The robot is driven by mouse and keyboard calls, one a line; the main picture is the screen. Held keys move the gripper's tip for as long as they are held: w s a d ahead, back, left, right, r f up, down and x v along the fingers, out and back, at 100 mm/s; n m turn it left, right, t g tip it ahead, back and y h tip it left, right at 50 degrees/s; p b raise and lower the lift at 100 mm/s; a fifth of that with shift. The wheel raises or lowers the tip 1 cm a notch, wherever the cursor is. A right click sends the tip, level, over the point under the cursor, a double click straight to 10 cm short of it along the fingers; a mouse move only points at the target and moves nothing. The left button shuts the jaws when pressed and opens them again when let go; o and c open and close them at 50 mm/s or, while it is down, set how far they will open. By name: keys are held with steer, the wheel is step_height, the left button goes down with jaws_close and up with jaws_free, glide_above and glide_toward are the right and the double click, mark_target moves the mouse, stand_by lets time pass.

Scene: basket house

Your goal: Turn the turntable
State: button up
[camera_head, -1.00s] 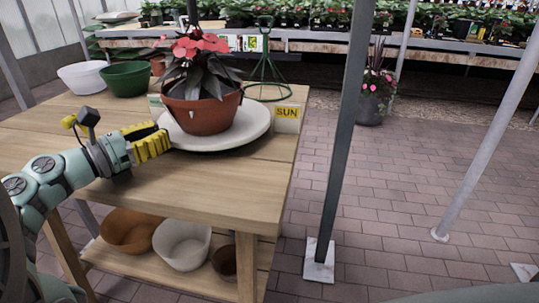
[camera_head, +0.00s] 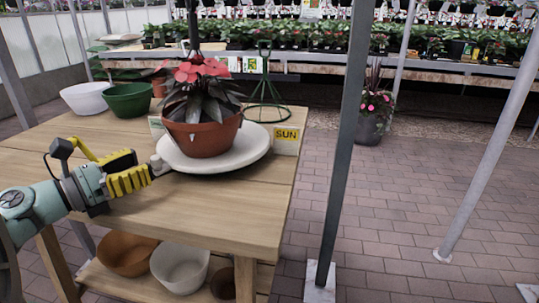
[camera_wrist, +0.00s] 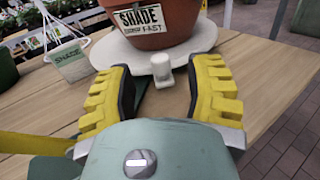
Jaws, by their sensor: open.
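The turntable is a round white plate (camera_head: 245,155) on the wooden table, with a small white knob (camera_head: 157,163) at its near left edge. A terracotta pot (camera_head: 205,139) with a red-flowered plant stands on it. In the wrist view, the pot (camera_wrist: 150,35) bears a "SHADE" label above the knob (camera_wrist: 161,72). My gripper (camera_head: 146,170) is open and empty just left of the turntable. In the wrist view, its yellow fingers (camera_wrist: 160,84) stand apart, with the knob seen ahead between their tips. I see no contact with the knob.
A "SUN" sign (camera_head: 286,136) stands at the plate's right; a "SHADE" sign (camera_wrist: 70,62) is at its left. White (camera_head: 86,97) and green (camera_head: 128,100) bowls stand at the back left. A dark post (camera_head: 345,140) rises right of the table. The near tabletop is clear.

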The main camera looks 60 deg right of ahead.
steer(key=a, duration=0.2)
steer(key=w+a, duration=0.1)
steer(key=a, duration=0.5)
steer(key=shift+w, duration=0.15)
steer(key=shift+o, duration=0.2)
